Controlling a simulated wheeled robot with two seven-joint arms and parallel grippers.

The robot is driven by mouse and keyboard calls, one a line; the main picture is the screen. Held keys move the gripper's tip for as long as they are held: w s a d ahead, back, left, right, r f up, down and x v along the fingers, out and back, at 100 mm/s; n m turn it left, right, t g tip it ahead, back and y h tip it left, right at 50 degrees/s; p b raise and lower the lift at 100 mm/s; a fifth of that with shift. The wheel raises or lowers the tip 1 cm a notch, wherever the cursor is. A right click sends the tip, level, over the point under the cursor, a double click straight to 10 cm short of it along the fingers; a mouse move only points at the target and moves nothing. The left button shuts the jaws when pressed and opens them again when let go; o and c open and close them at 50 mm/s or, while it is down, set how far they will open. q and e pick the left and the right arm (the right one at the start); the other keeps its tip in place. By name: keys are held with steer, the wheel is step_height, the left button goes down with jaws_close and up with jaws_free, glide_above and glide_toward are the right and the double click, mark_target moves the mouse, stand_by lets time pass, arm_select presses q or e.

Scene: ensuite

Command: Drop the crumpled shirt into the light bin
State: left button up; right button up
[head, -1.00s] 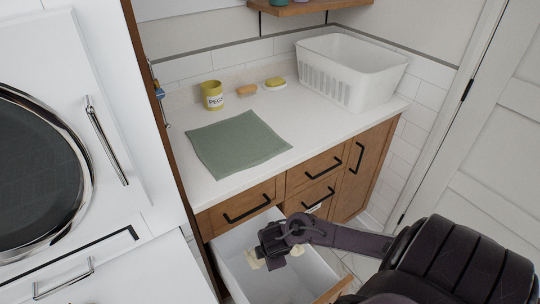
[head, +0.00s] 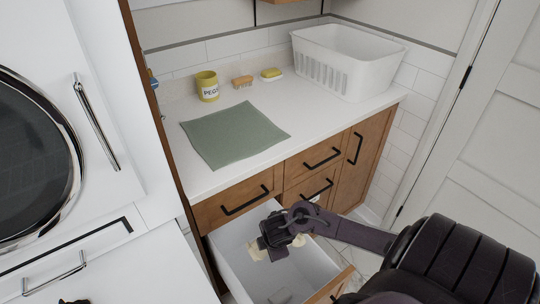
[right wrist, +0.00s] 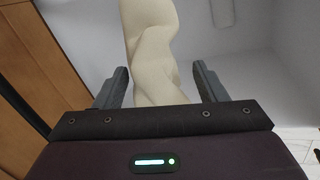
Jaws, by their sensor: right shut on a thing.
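My right gripper (head: 272,246) is inside or just over the open white pull-out bin (head: 232,242) under the counter; its exact depth is hard to tell. It is shut on the cream crumpled shirt (head: 256,254), which shows mostly hidden behind the gripper. In the right wrist view the shirt (right wrist: 152,50) runs between the two fingers, with pale bin walls around it. My left gripper is not in view; a small dark piece at the bottom left edge is too cut off to identify.
The counter above holds a green folded cloth (head: 235,135), a yellow peg pot (head: 208,88), a brush (head: 242,82), a yellow soap (head: 271,73) and a white basket (head: 345,65). A white washer front (head: 110,130) stands left. The wooden drawer front (head: 330,287) bounds the bin.

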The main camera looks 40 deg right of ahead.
steer(key=shift+f, duration=0.1)
steer(key=o, duration=1.2)
steer(key=p+v, duration=0.3)
steer(key=v, duration=0.4)
steer(key=shift+s+a+r, duration=0.1)
steer(key=shift+r, duration=0.25)
